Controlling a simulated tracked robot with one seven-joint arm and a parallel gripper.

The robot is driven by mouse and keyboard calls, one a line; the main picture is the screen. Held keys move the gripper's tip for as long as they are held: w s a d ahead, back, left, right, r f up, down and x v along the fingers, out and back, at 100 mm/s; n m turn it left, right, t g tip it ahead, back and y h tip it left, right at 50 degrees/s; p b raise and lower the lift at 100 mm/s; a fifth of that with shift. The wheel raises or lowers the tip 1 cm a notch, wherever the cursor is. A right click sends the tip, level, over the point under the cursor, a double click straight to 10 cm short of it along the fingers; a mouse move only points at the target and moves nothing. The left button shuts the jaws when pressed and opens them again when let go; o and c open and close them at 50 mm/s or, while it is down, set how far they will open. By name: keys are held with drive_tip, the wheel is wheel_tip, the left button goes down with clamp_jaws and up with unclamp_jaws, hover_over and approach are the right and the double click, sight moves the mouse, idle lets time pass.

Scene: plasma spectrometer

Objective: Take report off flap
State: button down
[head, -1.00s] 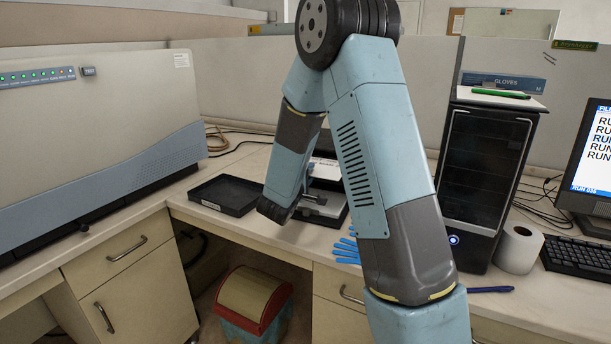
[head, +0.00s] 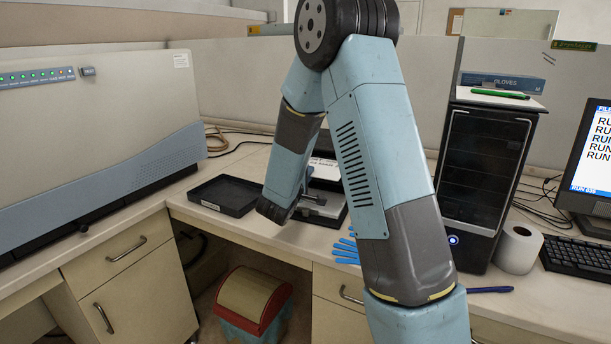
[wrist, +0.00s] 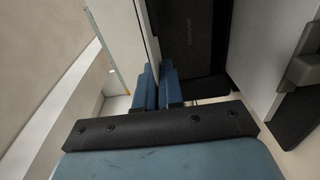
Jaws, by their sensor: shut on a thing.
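In the head view, the white printed sheet (head: 325,169), which looks like the report, shows partly behind my arm, above a dark tray-like unit (head: 341,216). My gripper (head: 312,201) is low over this unit, largely hidden by my arm. In the wrist view, the two blue fingers of my gripper (wrist: 158,78) are close together. A thin pale edge of a white panel or sheet (wrist: 124,40) runs down to between their tips, and they look shut on it. I cannot tell the flap apart from the other pale surfaces.
A flat black tray (head: 224,197) lies left of my gripper. Blue gloves (head: 345,249) lie at the desk's front edge. A black computer tower (head: 484,175) stands right of my arm, with a white roll (head: 519,249) beside it. A large instrument (head: 100,140) fills the left.

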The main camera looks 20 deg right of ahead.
drive_tip(key=shift+r, duration=0.1)
drive_tip(key=shift+s+a+r, duration=0.35)
drive_tip(key=shift+s+r, duration=0.05)
drive_tip(key=shift+r, duration=0.3)
drive_tip(key=shift+s+a+r, duration=0.3)
drive_tip(key=shift+s+r, duration=0.05)
drive_tip(key=shift+r, duration=0.35)
drive_tip(key=shift+s, duration=0.1)
drive_tip(key=s+a+r, duration=0.3)
drive_tip(key=s+a, duration=0.2)
drive_tip(key=s, duration=0.1)
idle(0.4)
